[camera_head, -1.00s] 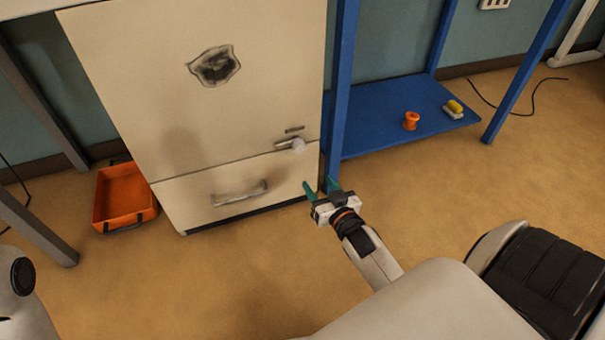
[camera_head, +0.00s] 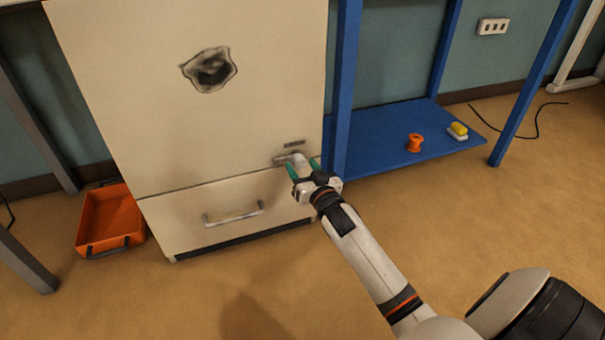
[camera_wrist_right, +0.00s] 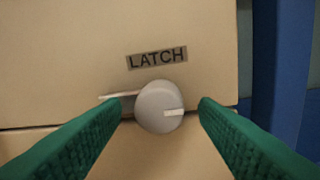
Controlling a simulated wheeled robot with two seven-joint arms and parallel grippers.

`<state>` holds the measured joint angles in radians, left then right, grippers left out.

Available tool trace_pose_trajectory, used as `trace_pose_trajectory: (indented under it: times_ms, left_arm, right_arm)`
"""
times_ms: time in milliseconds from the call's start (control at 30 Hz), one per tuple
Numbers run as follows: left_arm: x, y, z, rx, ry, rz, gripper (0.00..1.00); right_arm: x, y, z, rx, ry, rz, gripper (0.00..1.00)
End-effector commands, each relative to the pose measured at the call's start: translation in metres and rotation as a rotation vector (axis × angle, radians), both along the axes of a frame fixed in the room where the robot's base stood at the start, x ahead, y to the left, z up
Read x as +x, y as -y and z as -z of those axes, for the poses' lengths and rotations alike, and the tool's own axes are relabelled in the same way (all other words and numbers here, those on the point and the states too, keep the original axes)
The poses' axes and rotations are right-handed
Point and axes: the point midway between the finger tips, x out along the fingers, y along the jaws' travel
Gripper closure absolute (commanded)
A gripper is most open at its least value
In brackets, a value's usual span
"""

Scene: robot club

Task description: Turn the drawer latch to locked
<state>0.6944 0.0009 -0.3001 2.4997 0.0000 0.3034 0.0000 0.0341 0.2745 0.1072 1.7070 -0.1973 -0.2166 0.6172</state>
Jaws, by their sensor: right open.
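The drawer latch is a round pale knob (camera_wrist_right: 160,106) under a "LATCH" label (camera_wrist_right: 157,58) in the right wrist view. A white mark on the knob points right, and a thin bar sticks out to its left, along the seam above the drawer. In the head view the latch knob (camera_head: 299,160) sits at the cabinet's right side, above the drawer (camera_head: 235,212). My right gripper (camera_head: 304,168) is open, with its green fingers on either side of the knob. In the wrist view gaps show between the knob and both fingers (camera_wrist_right: 160,115). My left gripper is not in view.
The cream cabinet (camera_head: 130,90) has a dark patch (camera_head: 209,69). A blue shelf (camera_head: 375,135) at right holds an orange spool (camera_head: 415,142) and a yellow-and-white block (camera_head: 457,131). An orange bin (camera_head: 111,218) stands on the floor at left. The front floor is clear.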

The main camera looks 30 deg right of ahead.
Motion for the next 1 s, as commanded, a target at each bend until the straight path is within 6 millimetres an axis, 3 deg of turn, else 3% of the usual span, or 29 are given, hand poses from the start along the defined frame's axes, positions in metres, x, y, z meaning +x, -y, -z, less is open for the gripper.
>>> trace_pose_trajectory:
  times_ms: [367, 633, 1000]
  left_arm:
    - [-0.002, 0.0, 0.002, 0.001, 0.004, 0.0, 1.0]
    - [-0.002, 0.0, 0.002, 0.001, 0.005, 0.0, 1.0]
    - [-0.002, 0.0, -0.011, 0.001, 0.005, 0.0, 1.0]
  right_arm:
    - [0.007, 0.001, -0.001, 0.0, -0.001, 0.001, 0.45]
    - [0.006, 0.001, 0.0, 0.0, -0.001, 0.001, 0.88]
    - [0.006, 0.001, -0.003, -0.056, -0.015, 0.0, 0.9]
